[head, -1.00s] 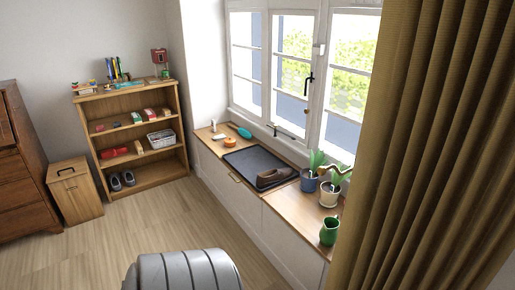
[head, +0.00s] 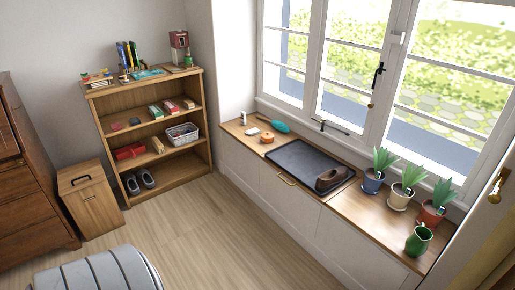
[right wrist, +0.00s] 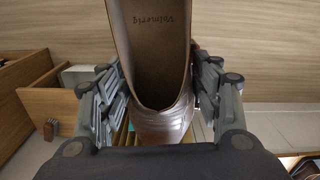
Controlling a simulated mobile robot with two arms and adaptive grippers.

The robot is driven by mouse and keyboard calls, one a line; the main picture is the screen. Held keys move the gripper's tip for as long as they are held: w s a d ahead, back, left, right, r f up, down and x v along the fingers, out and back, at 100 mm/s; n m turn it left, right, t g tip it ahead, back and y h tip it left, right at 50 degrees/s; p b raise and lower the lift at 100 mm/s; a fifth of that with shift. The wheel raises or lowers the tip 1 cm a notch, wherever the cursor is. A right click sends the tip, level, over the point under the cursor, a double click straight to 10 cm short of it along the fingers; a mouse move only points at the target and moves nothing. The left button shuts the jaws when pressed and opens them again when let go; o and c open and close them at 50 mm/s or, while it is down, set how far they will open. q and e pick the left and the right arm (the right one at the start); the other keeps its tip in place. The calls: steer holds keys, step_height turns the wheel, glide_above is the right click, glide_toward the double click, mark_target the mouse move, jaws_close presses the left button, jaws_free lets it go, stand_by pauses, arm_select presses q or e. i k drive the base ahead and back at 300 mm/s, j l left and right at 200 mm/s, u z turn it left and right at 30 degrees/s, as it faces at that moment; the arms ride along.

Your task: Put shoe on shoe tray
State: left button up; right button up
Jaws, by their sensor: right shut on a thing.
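A brown leather shoe (right wrist: 152,50) fills the middle of the right wrist view, its open top and printed insole facing the camera. My right gripper (right wrist: 160,95) is shut on this shoe, with a finger on each side of it near the toe. The dark shoe tray (head: 290,160) lies on the wooden bench under the window in the head view. One brown shoe (head: 330,180) rests on the tray's right end; the left part of the tray is bare. Neither gripper shows in the head view, and my left gripper is in no view.
Potted plants (head: 373,172) and a green jug (head: 418,240) stand right of the tray. An orange round thing (head: 267,137) and a teal item (head: 281,126) lie left of it. A bookshelf (head: 165,135) holds dark shoes (head: 147,178) at its bottom. The floor before the bench is clear.

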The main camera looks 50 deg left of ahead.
mark_target(314, 168)
steer(key=i+j+u, duration=0.3)
steer(key=j, duration=0.35)
steer(key=i+j+u, duration=0.3)
steer(key=j, duration=0.3)
steer(key=i+j+u, duration=0.35)
steer(key=i+l+u, duration=0.3)
steer(key=i+l, duration=0.3)
steer(key=i+l+u, duration=0.3)
steer(key=i+l, duration=0.4)
steer(key=l, duration=0.1)
